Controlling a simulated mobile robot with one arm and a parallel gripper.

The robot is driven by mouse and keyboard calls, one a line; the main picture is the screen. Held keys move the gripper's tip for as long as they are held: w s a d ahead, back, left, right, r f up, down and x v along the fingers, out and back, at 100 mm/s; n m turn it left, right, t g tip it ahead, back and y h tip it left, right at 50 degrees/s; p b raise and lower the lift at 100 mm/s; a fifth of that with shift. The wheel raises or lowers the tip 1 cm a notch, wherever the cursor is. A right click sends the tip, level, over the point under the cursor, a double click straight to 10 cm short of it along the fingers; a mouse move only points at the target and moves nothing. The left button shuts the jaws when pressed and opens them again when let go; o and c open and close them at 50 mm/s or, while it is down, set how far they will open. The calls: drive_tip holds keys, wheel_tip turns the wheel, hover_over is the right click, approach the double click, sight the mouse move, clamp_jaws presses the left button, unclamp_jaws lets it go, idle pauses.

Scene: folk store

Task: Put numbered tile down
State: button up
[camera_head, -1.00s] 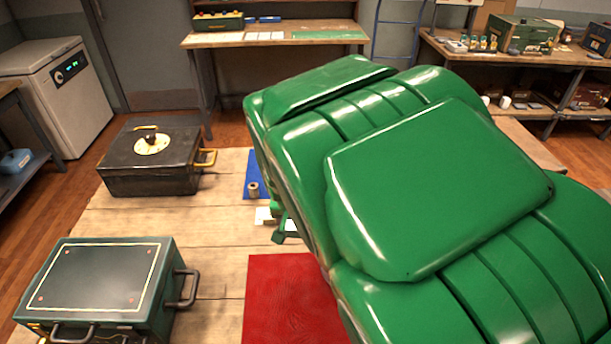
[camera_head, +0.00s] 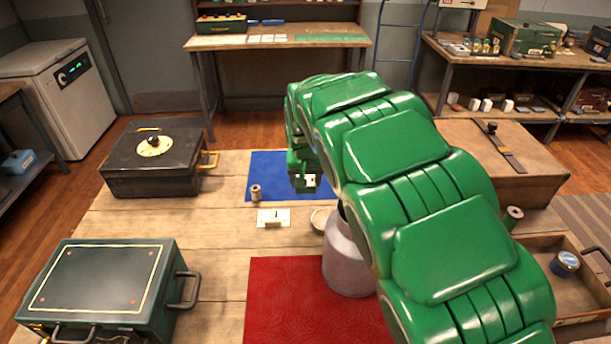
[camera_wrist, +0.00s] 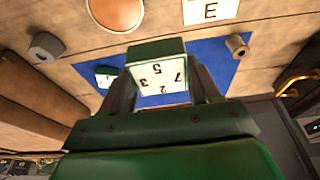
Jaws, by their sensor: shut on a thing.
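My gripper (camera_wrist: 158,92) is shut on a numbered tile (camera_wrist: 158,77), a green-edged block with a pale face showing black digits, seen upside down. In the head view my gripper (camera_head: 304,178) is over the right part of the blue mat (camera_head: 264,168), with a bit of the tile's pale face showing below it. The wrist view shows the blue mat (camera_wrist: 210,57) beyond the tile, which looks held above it; the exact gap is unclear. Another small pale tile (camera_wrist: 105,76) lies on the mat beside the held one.
A metal spool (camera_head: 255,192) stands at the mat's front left. A black case (camera_head: 150,172) and a green case (camera_head: 100,285) occupy the left.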

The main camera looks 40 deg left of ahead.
drive_tip(key=shift+w+a+f, duration=1.35)
drive_tip(key=shift+a+f, duration=0.25)
drive_tip(key=shift+a, duration=0.2)
drive_tip(key=shift+w+a+f, duration=1.4)
drive_tip(key=shift+a+f, duration=0.2)
drive_tip(key=shift+a, duration=0.25)
drive_tip(key=shift+w+a+f, duration=1.35)
drive_tip(key=shift+a+f, duration=0.25)
drive_tip(key=shift+a, duration=0.2)
drive_tip(key=shift+s+x, duration=0.15)
drive_tip(key=shift+x, duration=0.65)
drive_tip(key=shift+s+x, duration=0.15)
drive_tip(key=shift+x, duration=0.6)
drive_tip(key=shift+d+f, duration=0.25)
drive_tip(key=o, duration=1.2)
drive_tip(key=shift+c, duration=0.2)
drive_tip(key=shift+r, duration=0.1)
drive_tip(key=v, duration=1.2)
